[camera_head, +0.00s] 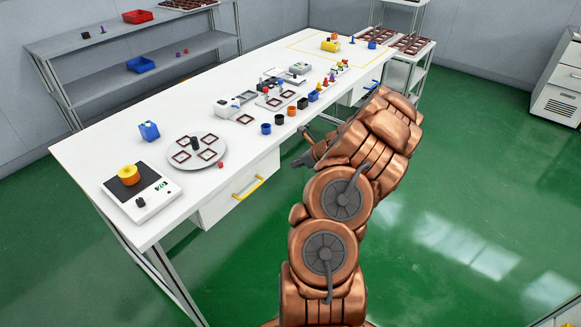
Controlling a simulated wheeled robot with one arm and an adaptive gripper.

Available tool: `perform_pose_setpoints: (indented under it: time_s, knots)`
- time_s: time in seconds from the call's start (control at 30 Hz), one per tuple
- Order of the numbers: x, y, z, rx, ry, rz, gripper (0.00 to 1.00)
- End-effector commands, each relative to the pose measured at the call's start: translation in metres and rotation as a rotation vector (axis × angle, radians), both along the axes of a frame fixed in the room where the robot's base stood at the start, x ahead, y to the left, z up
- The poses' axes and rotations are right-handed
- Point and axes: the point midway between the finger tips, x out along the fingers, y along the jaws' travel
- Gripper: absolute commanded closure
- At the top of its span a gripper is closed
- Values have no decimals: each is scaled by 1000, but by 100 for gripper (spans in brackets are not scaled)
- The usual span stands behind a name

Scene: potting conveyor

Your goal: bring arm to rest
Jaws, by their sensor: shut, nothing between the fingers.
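My copper arm rises from the bottom of the head view and is bent at its upper end. My gripper (303,160) is at the left side of the arm, pointing left, in front of the table's near edge. It is shut and holds nothing. The arm's links hide part of its wrist. The gripper is apart from the table's objects; the black and orange cups (279,120) stand beyond it on the table.
A drawer with a yellow handle (247,188) is below. Grey shelves stand behind. Green floor is clear at right.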

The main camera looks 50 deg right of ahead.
Motion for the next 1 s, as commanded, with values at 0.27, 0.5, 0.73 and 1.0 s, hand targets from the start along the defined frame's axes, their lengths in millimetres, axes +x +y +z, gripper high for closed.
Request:
perform_pose_setpoints:
  time_s: [0.27,0.5,0.73,1.0]
  knots:
    - [-12,-1,14,-3,0,3,100]
    - [-13,-1,14,-1,0,3,100]
    - [9,34,35,-44,-13,132,100]
    - [51,169,103,-218,-59,618,100]
